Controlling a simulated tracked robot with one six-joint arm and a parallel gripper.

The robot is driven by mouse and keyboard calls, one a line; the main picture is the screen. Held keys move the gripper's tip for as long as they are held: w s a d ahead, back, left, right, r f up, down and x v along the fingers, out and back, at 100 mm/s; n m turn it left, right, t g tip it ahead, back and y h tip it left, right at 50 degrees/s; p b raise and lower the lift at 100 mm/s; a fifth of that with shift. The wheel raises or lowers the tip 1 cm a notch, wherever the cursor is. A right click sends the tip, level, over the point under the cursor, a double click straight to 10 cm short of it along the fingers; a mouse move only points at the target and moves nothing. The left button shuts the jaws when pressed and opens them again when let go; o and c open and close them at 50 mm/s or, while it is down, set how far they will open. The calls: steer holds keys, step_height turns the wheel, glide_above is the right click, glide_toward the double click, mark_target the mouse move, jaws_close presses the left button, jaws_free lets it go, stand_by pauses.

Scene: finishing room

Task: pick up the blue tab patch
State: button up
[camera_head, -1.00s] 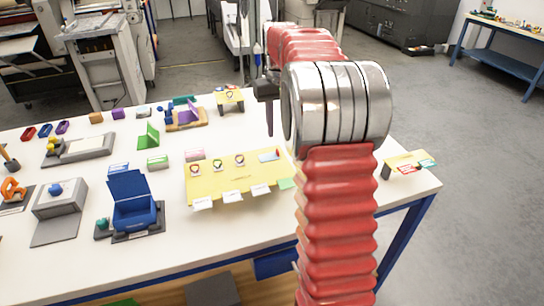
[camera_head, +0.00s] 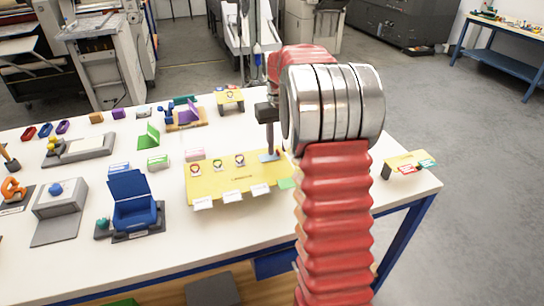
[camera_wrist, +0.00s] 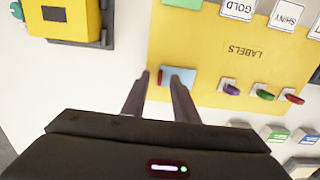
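The yellow labels board (camera_head: 215,185) lies on the white table; it also shows in the wrist view (camera_wrist: 205,50). A flat light-blue piece (camera_wrist: 183,75) with a red strip at its left edge lies on it. My gripper (camera_wrist: 161,78) is open, pointing down over this piece; the right finger hides part of it. In the head view my gripper (camera_head: 269,152) is at the board's right end. To the right in the wrist view sit white patches with a purple-blue tab (camera_wrist: 230,89), a green tab (camera_wrist: 264,95) and a red tab (camera_wrist: 292,98). I cannot tell whether the fingers touch anything.
White label cards (camera_head: 232,196) line the board's front edge. A blue open box (camera_head: 133,212) stands to the left. A small yellow stand (camera_head: 230,96) is behind the board, another (camera_head: 400,160) at the table's right end. Bare tabletop lies in front of the board.

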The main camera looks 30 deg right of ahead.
steer(key=shift+f, duration=0.45)
steer(key=shift+c, duration=0.4)
jaws_close()
